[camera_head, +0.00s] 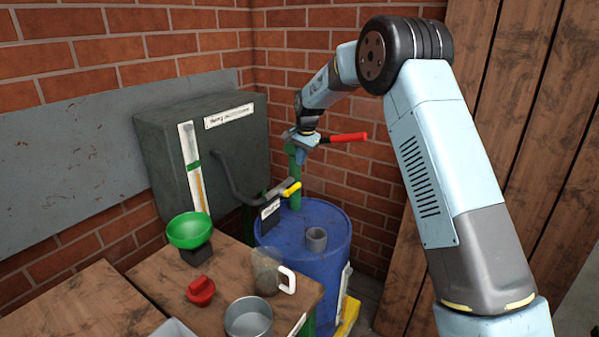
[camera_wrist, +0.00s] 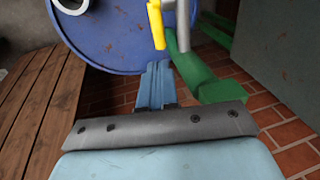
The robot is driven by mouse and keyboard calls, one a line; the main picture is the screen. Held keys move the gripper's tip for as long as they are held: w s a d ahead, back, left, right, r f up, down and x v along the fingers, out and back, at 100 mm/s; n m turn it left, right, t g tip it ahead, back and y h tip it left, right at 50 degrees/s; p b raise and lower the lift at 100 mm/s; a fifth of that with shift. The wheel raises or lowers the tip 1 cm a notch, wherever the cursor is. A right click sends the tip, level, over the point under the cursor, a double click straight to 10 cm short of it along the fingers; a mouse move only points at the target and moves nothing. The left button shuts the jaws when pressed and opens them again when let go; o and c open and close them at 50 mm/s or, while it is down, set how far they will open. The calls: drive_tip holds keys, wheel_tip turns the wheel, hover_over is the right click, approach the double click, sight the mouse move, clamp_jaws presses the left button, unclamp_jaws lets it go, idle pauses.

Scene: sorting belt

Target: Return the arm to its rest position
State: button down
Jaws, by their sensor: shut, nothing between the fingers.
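My arm reaches from the right side of the head view over toward the back corner. My gripper (camera_head: 301,157) is at its end, pointing down beside the green post (camera_head: 294,185) above the blue drum (camera_head: 320,240). In the wrist view its light blue fingers (camera_wrist: 157,84) are together with nothing between them. The green post's base (camera_wrist: 215,90) is just right of the fingers, and the blue drum (camera_wrist: 110,40) is beyond them. I cannot tell whether the fingers touch the post.
A red-handled lever (camera_head: 347,137) and a yellow-tipped lever (camera_head: 290,190) are close to my gripper. The wooden table (camera_head: 225,275) holds a green bowl (camera_head: 189,230), a red knob-like object (camera_head: 201,290), a clear jug (camera_head: 266,270) and a metal pan (camera_head: 248,318). A grey cabinet (camera_head: 150,150) stands behind.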

drive_tip(key=s+d+r+n+t, duration=0.1)
drive_tip(key=s+d+r, duration=0.35)
drive_tip(key=r, duration=0.35)
drive_tip(key=s+d+r, duration=0.4)
drive_tip(key=d+r, duration=0.1)
drive_tip(key=r, duration=0.2)
drive_tip(key=s+d+r+n+t, duration=0.1)
drive_tip(key=s+d+r, duration=0.35)
drive_tip(key=s, duration=0.25)
drive_tip(key=s+d+r+n, duration=0.1)
drive_tip(key=s+d+r, duration=0.2)
drive_tip(key=s+d, duration=0.3)
drive_tip(key=s+d+f+n, duration=0.1)
drive_tip(key=s+d, duration=0.2)
drive_tip(key=s, duration=0.6)
drive_tip(key=s+d+f+t+h, duration=0.1)
drive_tip(key=s+d, duration=0.2)
drive_tip(key=s, duration=0.7)
drive_tip(key=s+d+f+n, duration=0.1)
drive_tip(key=s+d, duration=0.3)
drive_tip(key=s, duration=0.6)
drive_tip(key=shift+f+n+t+h, duration=0.3)
drive_tip(key=shift+f+t, duration=0.1)
drive_tip(key=shift+f, duration=0.15)
